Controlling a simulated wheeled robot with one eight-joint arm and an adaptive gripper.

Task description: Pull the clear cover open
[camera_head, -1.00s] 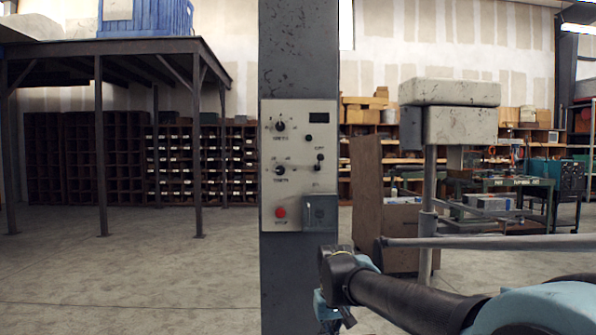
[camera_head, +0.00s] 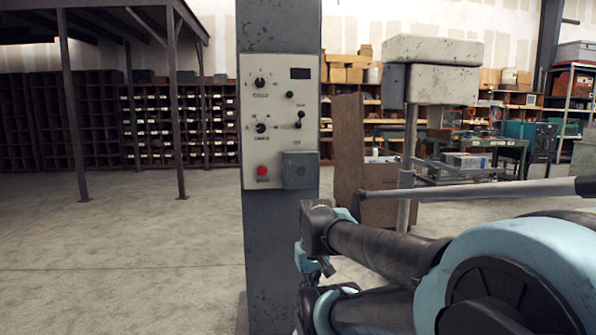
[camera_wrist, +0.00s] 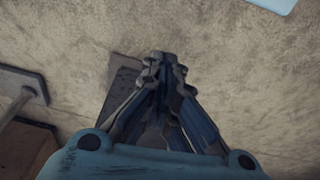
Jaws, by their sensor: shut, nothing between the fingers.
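The clear cover (camera_head: 300,170) is a small greyish, see-through box at the lower right of the white control panel (camera_head: 281,75). It looks shut against the panel; what lies behind it is hard to make out. My gripper (camera_wrist: 163,58) shows in the wrist view, with its fingers together and nothing between them. In the head view my arm reaches in from the lower right, below and right of the panel, and the fingers cannot be made out.
The panel is on a dark grey pillar (camera_head: 279,215). It also carries a red button (camera_head: 262,170), knobs and a switch. A grey box on a post (camera_head: 443,83) and a brown wooden board (camera_head: 348,145) stand to the right. Open floor (camera_head: 120,255) lies left of the pillar.

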